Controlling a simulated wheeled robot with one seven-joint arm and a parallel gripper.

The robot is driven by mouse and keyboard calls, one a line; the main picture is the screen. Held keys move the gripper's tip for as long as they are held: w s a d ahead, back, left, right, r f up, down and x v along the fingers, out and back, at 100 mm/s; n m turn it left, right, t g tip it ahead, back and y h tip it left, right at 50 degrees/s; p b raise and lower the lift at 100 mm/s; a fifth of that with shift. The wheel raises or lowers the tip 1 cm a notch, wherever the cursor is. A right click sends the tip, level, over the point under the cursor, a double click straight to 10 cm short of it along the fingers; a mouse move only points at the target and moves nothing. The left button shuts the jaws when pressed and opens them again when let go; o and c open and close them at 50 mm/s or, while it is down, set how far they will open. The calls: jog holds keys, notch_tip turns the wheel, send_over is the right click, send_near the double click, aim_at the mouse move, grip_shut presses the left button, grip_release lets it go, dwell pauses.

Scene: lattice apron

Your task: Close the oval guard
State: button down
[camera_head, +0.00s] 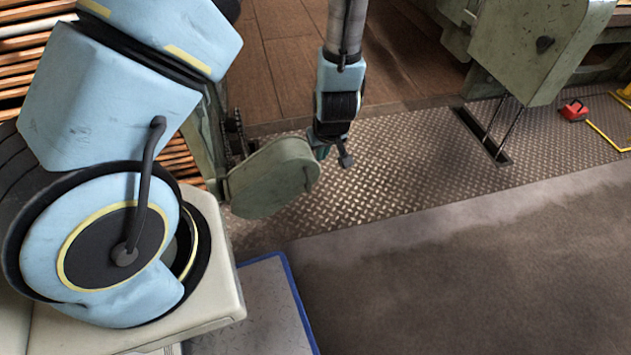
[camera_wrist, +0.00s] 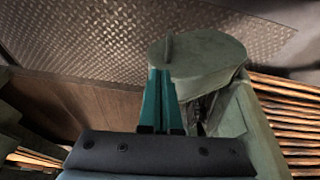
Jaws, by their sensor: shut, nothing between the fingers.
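The oval guard (camera_head: 268,178) is a green, rounded plate at the left of the head view, swung out from a green machine frame. A dark chain (camera_head: 233,132) shows uncovered beside its left end. In the wrist view the guard (camera_wrist: 205,60) fills the upper middle, with a small raised tab (camera_wrist: 168,46) at its left edge. My gripper (camera_head: 321,151) points down at the guard's right edge in the head view. Its teal fingers (camera_wrist: 160,72) are shut and empty, and overlap the guard's edge in the wrist view. I cannot tell whether they touch it.
Stacked wooden slats (camera_wrist: 285,115) lie beside the frame. A green machine housing (camera_head: 540,45) stands at the upper right, with a red object (camera_head: 573,110) near it. The tread-plate floor (camera_head: 400,165) and the dark floor (camera_head: 480,270) in front look clear.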

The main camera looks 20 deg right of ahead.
notch_tip(320, 180, down, 4)
jog(key=r, duration=0.1)
jog(key=b, duration=0.3)
send_over(314, 172)
jog(key=s, duration=0.2)
notch_tip(314, 172, down, 10)
jog(key=shift+s+r, duration=0.15)
jog(key=shift+r, duration=0.05)
